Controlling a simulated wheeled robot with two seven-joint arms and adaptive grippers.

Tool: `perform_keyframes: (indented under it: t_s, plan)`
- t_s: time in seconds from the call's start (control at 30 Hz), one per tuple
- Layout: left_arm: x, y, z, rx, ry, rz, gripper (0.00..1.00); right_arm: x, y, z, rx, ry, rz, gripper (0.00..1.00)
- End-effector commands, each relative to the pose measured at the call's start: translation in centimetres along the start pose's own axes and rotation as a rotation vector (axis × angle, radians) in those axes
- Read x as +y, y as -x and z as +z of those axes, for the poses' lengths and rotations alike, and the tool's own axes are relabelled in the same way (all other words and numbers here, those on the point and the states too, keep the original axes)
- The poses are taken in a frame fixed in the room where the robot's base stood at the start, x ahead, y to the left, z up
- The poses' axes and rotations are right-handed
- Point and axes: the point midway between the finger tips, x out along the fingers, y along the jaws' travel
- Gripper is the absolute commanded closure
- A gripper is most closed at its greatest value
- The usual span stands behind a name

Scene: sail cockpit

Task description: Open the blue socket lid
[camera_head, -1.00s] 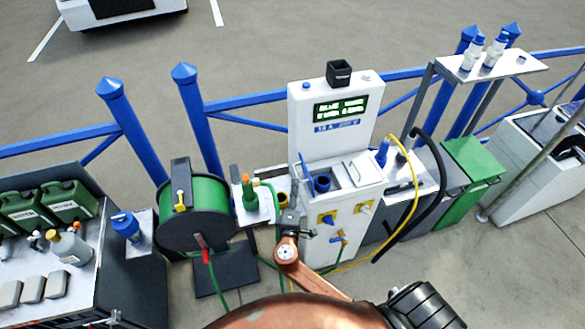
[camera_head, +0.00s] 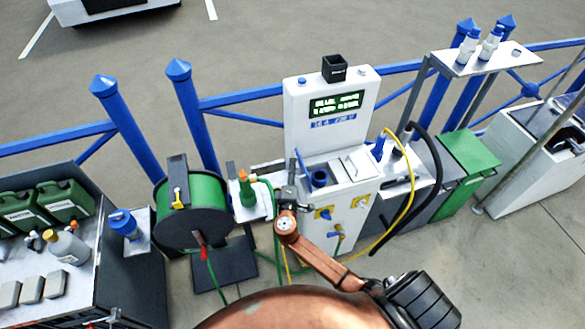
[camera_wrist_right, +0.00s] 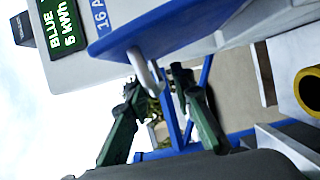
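The blue socket (camera_head: 319,178) sits on top of the white pedestal, with its dark opening showing. Its thin blue lid (camera_head: 301,163) stands raised at the socket's left side. In the right wrist view a broad blue plate, seemingly the lid (camera_wrist_right: 185,22), fills the top, with a grey hook-like part (camera_wrist_right: 146,72) below it. My right gripper (camera_head: 291,178) is just left of the socket. In the wrist view its two dark green fingers (camera_wrist_right: 158,85) are apart, with the hook near their tips; contact is unclear. My left gripper is not in view.
A green hose reel (camera_head: 205,208) and a small shelf with a green plug (camera_head: 246,190) stand left of the pedestal (camera_head: 302,112). A yellow cable (camera_head: 411,190) and a black hose hang at right. A yellow ring (camera_wrist_right: 309,90) shows in the wrist view.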

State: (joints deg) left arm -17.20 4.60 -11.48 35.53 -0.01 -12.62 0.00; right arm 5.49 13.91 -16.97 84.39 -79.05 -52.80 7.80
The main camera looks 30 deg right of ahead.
Motion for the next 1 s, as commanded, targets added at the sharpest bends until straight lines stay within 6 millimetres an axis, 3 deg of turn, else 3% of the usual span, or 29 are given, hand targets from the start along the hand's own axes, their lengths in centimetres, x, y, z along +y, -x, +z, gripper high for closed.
perform_keyframes:
  t_s: [0.3,1.0]
  plan:
    - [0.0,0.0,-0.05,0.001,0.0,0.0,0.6,-0.02,0.03,0.01,0.0,0.0,-0.001,1.0]
    - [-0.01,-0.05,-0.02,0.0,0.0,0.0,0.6,0.02,0.04,-0.47,0.008,-0.013,-0.007,1.0]
